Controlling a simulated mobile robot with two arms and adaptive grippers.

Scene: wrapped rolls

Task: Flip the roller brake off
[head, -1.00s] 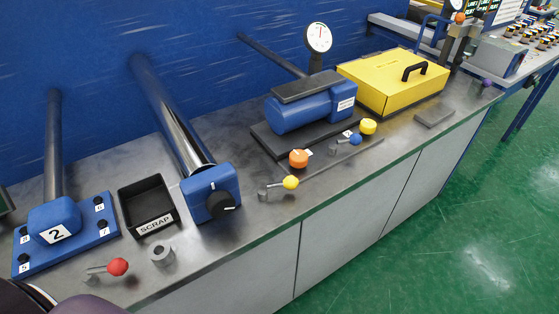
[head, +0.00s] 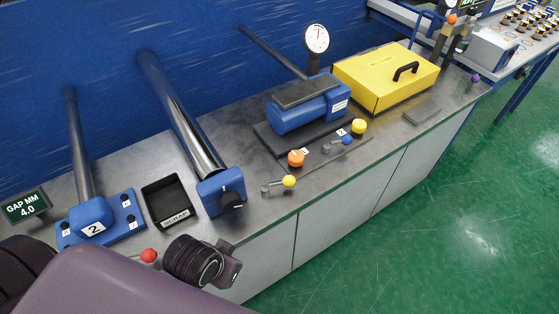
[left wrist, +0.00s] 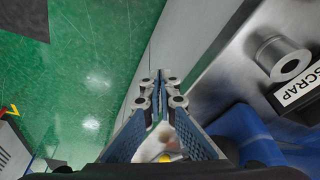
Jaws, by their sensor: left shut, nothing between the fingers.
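No lever's label as the roller brake is readable. In the head view a red-knobbed lever (head: 149,255) is at the bench front, partly hidden by my left arm. My left gripper (head: 229,267) is by the bench's front edge, right of the red knob and apart from the yellow one. Its shut, empty fingers (left wrist: 162,80) show in the left wrist view. My right gripper is out of view.
A black SCRAP tray (head: 167,203) and blue block 2 (head: 92,216) are at left; a steel ring (left wrist: 284,60) shows in the wrist view. A blue motor unit (head: 300,115), orange knob (head: 296,158) and yellow box (head: 385,78) are right. Green floor lies beyond the front edge.

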